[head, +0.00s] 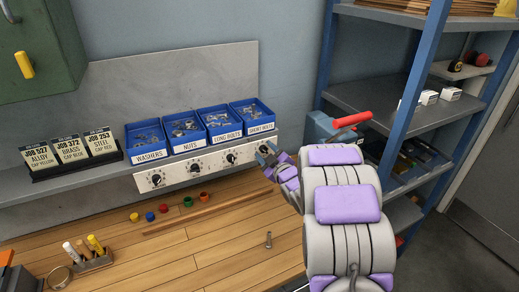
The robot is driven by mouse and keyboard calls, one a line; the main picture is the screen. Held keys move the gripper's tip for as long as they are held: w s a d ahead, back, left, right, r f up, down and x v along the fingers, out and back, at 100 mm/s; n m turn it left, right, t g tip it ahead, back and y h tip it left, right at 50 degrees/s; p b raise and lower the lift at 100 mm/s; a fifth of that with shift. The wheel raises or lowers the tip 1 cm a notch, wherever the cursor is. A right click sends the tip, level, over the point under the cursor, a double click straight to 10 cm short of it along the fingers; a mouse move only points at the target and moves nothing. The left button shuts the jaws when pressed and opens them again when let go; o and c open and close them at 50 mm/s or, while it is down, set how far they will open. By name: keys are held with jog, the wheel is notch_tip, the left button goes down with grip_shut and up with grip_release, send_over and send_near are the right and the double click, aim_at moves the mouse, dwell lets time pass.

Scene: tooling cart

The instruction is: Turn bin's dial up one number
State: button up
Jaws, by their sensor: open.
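Four blue bins stand in a row on the ledge, labelled WASHERS (149,155), NUTS (189,145), LONG BOLTS (227,137) and SHORT BOLTS (262,128). On the pale panel below are black dials under the washers (156,179), nuts (195,168) and long bolts (231,158). The numbers around them are too small to read. My gripper (267,153) is open in front of the panel's right end, below the short bolts bin. It covers the spot under that bin, so I cannot tell whether it touches a dial there.
Several coloured caps (164,208) lie near a wooden strip (200,214). Job cards (69,151) stand left, above a marker holder (93,262). A blue-framed shelf (375,97) rises at right.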

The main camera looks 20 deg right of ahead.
jog(key=shift+s+d, duration=0.1)
jog(key=shift+d, duration=0.3)
jog(key=shift+a, duration=0.85)
jog(key=c, duration=0.6)
jog(key=shift+d, duration=0.2)
grip_shut()
jog(key=shift+f, duration=0.15)
